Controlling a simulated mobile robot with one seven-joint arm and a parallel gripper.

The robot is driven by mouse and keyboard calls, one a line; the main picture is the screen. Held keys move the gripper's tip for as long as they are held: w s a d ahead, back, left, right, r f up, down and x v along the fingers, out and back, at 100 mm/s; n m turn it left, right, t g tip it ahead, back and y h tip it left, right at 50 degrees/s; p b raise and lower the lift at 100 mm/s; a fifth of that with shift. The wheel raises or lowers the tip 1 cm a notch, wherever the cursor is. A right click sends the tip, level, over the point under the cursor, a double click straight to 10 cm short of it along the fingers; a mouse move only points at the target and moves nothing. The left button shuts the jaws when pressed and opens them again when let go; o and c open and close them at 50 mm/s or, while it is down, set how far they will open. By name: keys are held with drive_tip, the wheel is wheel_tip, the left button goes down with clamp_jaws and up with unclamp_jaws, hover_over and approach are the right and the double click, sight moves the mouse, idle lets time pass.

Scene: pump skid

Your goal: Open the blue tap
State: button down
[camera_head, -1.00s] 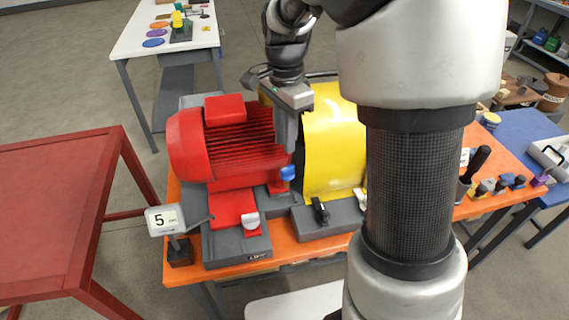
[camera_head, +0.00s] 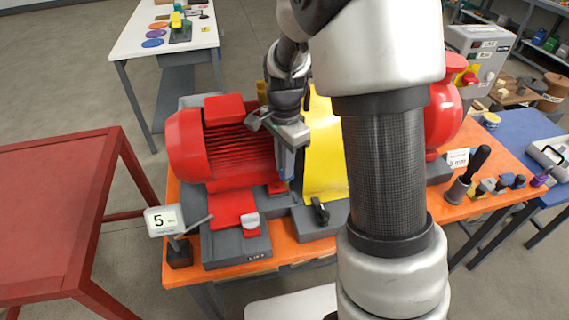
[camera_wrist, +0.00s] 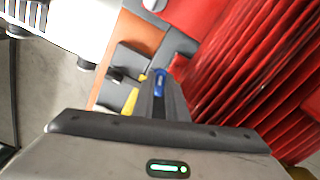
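The blue tap (camera_wrist: 160,83) shows in the wrist view as a small blue handle right at my fingertips. In the head view only a small bit of blue (camera_head: 291,180) shows below my gripper, in front of the red motor (camera_head: 240,150). My gripper (camera_head: 287,168) points down between the motor and the yellow guard (camera_head: 325,150), with its fingers around or just over the tap. The fingers hide most of the tap and its base. Whether they are closed on it or slightly apart cannot be told.
The skid stands on an orange table (camera_head: 290,247). A black-handled lever (camera_head: 320,210) sits at the yellow guard's foot. A red table (camera_head: 60,190) is at left, and a blue one (camera_head: 525,130) at right.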

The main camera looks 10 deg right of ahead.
drive_tip(key=shift+n, duration=0.3)
drive_tip(key=n, duration=0.2)
drive_tip(key=shift+n+b, duration=0.3)
drive_tip(key=shift+n, duration=0.1)
drive_tip(key=n, duration=0.3)
drive_tip(key=shift+s+d+n, duration=0.15)
drive_tip(key=shift+n, duration=0.15)
drive_tip(key=n, duration=0.6)
drive_tip(key=shift+d+n+b, duration=0.15)
drive_tip(key=shift+n+b, duration=0.15)
drive_tip(key=shift+b, duration=0.1)
drive_tip(key=c, duration=2)
unclamp_jaws()
drive_tip(key=shift+c, duration=0.2)
wheel_tip(320, 180, up, 18)
drive_tip(key=shift+f+p, duration=0.25)
drive_tip(key=shift+p, duration=0.2)
